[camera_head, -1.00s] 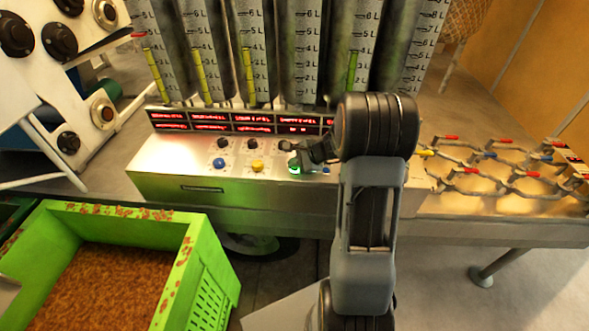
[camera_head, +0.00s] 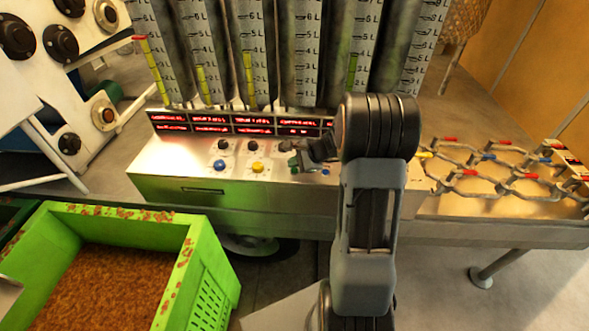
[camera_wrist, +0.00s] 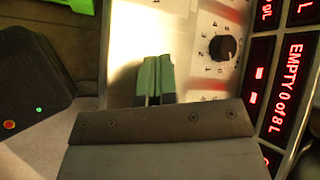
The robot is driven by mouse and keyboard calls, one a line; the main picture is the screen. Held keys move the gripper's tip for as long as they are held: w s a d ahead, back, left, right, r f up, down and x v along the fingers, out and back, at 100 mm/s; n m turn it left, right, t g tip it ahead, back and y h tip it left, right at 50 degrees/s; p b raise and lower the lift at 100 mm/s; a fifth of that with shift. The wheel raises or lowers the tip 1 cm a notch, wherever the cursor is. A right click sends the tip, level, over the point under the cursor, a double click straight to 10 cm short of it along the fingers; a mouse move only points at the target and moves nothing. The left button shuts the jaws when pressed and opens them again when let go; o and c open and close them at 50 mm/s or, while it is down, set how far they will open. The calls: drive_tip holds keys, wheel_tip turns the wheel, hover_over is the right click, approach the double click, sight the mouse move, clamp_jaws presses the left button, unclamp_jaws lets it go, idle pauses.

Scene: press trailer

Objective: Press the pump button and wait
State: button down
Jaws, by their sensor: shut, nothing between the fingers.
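The pump panel (camera_head: 205,188) is a pale metal box with black knobs, a blue button (camera_head: 219,165) and a yellow button (camera_head: 257,167). My gripper (camera_head: 296,162), with green fingertips, is shut and empty over the right part of the panel, and the button under it is hidden. Another blue button (camera_head: 326,172) shows partly beside my arm. In the wrist view the closed green fingers (camera_wrist: 155,78) point at the panel, left of a black knob (camera_wrist: 222,47). Whether they touch a button cannot be told. A red display (camera_wrist: 290,90) there reads "EMPTY 0 of 8L".
Graduated tubes (camera_head: 300,55) with yellow-green levels stand behind the panel. A green crate (camera_head: 205,270) of brown granules is at lower left. A metal rack (camera_head: 500,172) with coloured tips lies right. A white machine (camera_head: 60,90) stands at left.

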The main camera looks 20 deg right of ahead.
drive_tip(key=shift+r, duration=0.1)
drive_tip(key=shift+r+p, duration=1.75)
drive_tip(key=shift+r, duration=0.7)
wheel_tip(320, 180, up, 10)
drive_tip(key=p, duration=0.7)
hover_over(295, 171)
drive_tip(key=shift+a, duration=0.1)
